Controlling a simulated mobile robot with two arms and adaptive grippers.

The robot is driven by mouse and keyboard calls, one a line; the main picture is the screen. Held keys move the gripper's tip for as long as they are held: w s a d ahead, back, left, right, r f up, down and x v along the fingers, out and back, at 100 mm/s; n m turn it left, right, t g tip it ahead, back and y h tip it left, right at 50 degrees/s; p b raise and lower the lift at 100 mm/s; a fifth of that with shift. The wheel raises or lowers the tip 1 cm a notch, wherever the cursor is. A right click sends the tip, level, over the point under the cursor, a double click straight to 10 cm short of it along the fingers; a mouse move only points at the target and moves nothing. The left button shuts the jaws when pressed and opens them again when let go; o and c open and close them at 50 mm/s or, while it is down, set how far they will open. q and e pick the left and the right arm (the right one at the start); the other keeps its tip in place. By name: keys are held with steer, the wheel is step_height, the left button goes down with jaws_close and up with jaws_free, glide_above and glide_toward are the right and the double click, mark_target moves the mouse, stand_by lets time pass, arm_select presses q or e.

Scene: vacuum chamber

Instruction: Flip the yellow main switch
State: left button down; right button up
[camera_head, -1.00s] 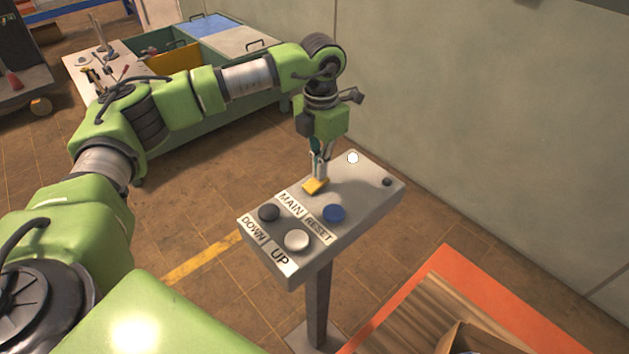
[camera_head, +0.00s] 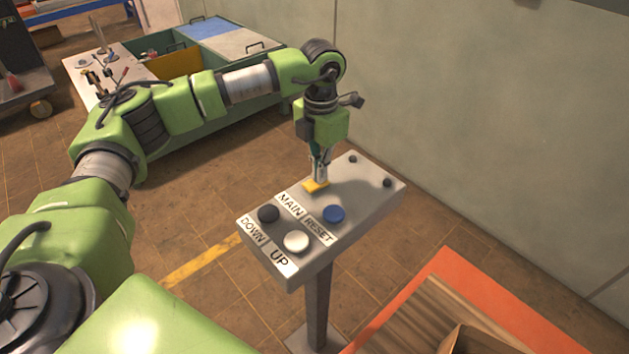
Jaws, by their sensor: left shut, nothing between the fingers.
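The yellow main switch (camera_head: 314,188) sits on the tilted top of the grey control box (camera_head: 362,192), just above the MAIN label. My left gripper (camera_head: 319,180) points down over the switch, shut and empty. Its fingertips are at the switch's upper edge and appear to touch it; they hide part of it. Two small indicators at the far end of the box, one at the left (camera_head: 352,159) and one at the right (camera_head: 387,183), both look dark. My right gripper is not in view.
A blue RESET button (camera_head: 333,214), a black DOWN button (camera_head: 268,214) and a white UP button (camera_head: 296,241) sit near the switch. The box stands on a post (camera_head: 318,305). An orange-edged platform (camera_head: 447,262) is at lower right, a wall behind, a workbench (camera_head: 215,55) at back left.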

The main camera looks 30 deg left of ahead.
arm_select(q)
steer(key=shift+r+p, duration=1.9)
steer(key=shift+r, duration=1.55)
steer(key=shift+f, duration=0.1)
